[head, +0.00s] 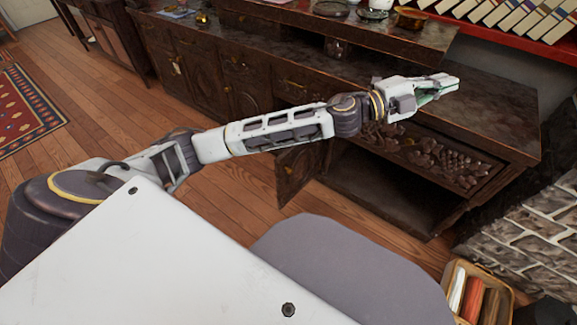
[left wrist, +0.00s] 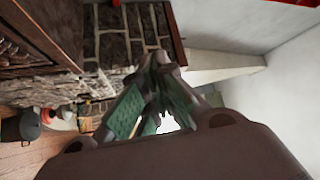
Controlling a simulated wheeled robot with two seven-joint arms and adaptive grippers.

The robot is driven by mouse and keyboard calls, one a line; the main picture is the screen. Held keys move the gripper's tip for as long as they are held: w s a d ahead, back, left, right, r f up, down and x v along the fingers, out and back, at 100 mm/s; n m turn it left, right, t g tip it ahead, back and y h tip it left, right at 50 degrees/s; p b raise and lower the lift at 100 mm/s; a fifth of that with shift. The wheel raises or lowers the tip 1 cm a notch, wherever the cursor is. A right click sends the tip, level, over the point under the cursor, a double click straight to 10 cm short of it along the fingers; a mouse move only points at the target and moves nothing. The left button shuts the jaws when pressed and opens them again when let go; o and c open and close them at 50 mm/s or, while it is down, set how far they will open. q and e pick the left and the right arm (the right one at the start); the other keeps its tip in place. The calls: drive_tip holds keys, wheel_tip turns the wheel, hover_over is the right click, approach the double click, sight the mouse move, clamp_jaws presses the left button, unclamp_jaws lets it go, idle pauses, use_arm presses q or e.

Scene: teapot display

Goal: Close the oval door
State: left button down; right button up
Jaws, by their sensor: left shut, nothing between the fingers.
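The oval door (head: 298,173) of the dark wooden cabinet stands open in the head view, swung out at the left side of a dark, open compartment (head: 385,190). My left arm passes over it and hides its upper part. My left gripper (head: 447,88) is shut and empty, above the cabinet top and to the upper right of the door, apart from it. Its green-padded fingers also show in the left wrist view (left wrist: 155,98). The door cannot be made out in that view. My right gripper is in neither view.
A carved drawer front (head: 430,155) sits above the compartment. Cups and bowls (head: 375,12) stand on the raised shelf behind. A stone wall (head: 530,235) and a box of rolls (head: 475,293) are at right. Wooden floor (head: 235,195) is clear left of the door.

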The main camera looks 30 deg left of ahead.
use_arm(q)
drive_tip(key=s+a+f+m+g+y, duration=0.2)
drive_tip(key=f+g, duration=0.2)
drive_tip(key=f, duration=0.4)
drive_tip(key=s+a+f+m+g+y, duration=0.1)
drive_tip(key=s+f+m+g+y, duration=0.2)
drive_tip(key=f, duration=0.5)
drive_tip(key=s+a+f+m+g+y, duration=0.1)
drive_tip(key=a+f+m+g, duration=0.1)
drive_tip(key=f+g, duration=0.45)
drive_tip(key=s+a+f+n+y, duration=0.1)
drive_tip(key=a+f+n+y, duration=0.4)
drive_tip(key=a, duration=0.6)
drive_tip(key=s+a+f+n+y, duration=0.2)
drive_tip(key=a+f+n+y, duration=0.4)
drive_tip(key=a, duration=0.6)
drive_tip(key=shift+f+g+y+p, duration=0.3)
drive_tip(key=shift+g+y+p, duration=0.1)
drive_tip(key=shift+g+y, duration=0.1)
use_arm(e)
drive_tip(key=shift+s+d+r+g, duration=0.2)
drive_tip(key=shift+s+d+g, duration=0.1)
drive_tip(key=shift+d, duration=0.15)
use_arm(q)
drive_tip(key=shift+a+f, duration=0.1)
